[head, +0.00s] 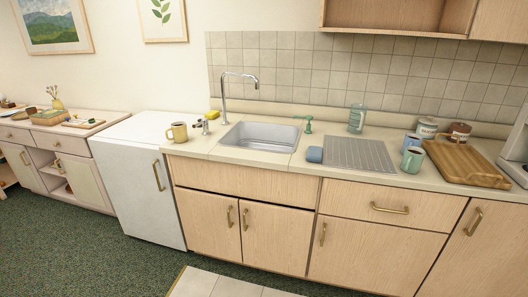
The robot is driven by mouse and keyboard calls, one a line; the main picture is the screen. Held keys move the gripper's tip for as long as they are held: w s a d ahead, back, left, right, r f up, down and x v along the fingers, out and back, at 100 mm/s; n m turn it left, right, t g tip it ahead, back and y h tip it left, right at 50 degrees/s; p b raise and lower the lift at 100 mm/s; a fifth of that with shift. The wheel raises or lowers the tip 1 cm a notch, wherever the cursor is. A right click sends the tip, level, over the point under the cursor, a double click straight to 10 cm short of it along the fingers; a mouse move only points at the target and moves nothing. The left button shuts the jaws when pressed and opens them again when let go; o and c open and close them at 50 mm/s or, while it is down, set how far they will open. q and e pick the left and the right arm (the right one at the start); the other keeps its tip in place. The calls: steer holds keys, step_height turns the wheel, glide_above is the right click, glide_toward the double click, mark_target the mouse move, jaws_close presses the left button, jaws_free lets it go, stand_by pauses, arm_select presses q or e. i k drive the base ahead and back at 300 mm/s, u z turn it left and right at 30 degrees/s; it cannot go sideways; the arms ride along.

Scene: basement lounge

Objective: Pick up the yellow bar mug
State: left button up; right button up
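The yellow bar mug (178,132) stands upright on the counter, left of the sink, near the counter's left end beside the white fridge. Its handle appears to be on its left side. Neither of my grippers shows in the head view.
A sink (262,136) with a tall faucet (226,92) is right of the mug. A small tap-like fitting (205,126) and a yellow sponge (214,115) are close by. The white fridge (140,180) stands left of the counter. A wooden board (466,164) and other mugs are at right. Green carpet lies in front.

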mark_target(179, 130)
steer(key=z, duration=0.2)
steer(key=i, duration=1.75)
steer(key=u, duration=0.25)
